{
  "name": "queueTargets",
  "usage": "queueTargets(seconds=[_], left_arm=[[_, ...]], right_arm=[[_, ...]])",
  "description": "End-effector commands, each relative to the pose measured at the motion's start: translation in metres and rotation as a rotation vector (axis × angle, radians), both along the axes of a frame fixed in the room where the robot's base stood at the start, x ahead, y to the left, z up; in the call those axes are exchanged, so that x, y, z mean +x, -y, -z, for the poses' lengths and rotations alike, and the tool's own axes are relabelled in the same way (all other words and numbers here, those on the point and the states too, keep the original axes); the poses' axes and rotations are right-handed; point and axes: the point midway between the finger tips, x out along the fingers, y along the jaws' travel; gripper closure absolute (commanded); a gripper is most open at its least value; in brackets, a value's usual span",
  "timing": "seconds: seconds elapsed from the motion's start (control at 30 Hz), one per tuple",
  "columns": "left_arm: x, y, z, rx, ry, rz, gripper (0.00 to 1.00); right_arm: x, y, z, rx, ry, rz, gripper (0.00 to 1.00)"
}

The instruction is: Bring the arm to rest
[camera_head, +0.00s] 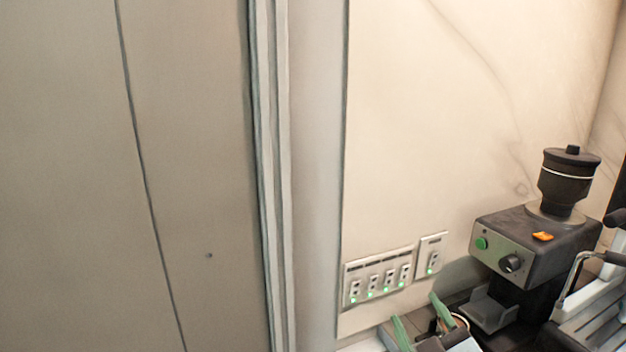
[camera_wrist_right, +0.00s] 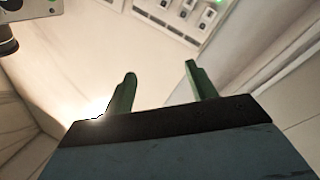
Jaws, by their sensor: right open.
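My right gripper (camera_head: 420,322) shows at the bottom edge of the head view, low in front of the wall and left of the coffee grinder. Its two green fingers stand apart with nothing between them. In the right wrist view the same gripper (camera_wrist_right: 158,88) is open and empty, with the pale wall beyond its fingertips. Most of my right arm is out of the picture. My left gripper is in neither view.
A dark coffee grinder (camera_head: 540,248) stands right of my gripper, with part of a metal machine (camera_head: 595,325) at the right edge. A socket panel (camera_head: 378,278) with green lights is on the wall behind. Large grey panels (camera_head: 190,180) fill the left side.

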Motion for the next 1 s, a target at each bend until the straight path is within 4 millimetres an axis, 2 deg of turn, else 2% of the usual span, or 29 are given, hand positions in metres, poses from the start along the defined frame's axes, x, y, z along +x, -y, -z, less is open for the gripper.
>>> queueTargets(seconds=[0.03, 0.13, 0.2, 0.3, 0.5, 0.7, 1.0], left_arm=[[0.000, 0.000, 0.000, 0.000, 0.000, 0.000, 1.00], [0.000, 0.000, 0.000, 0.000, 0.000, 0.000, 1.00], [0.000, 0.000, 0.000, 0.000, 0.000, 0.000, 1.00], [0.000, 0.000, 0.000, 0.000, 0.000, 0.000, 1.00], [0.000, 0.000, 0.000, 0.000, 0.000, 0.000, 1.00], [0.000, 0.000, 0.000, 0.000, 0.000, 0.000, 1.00], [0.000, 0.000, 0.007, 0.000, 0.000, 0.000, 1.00]], right_arm=[[-0.012, 0.014, 0.026, 0.060, -0.123, 0.065, 0.44], [-0.043, 0.037, 0.075, 0.158, -0.376, 0.179, 0.44], [-0.071, 0.047, 0.107, 0.210, -0.550, 0.242, 0.44], [-0.113, 0.054, 0.143, 0.266, -0.768, 0.301, 0.44], [-0.187, 0.054, 0.183, 0.326, -1.099, 0.357, 0.44], [-0.256, 0.047, 0.200, 0.359, -1.375, 0.373, 0.44], [-0.240, 0.045, 0.285, 0.345, -1.405, 0.378, 0.44]])
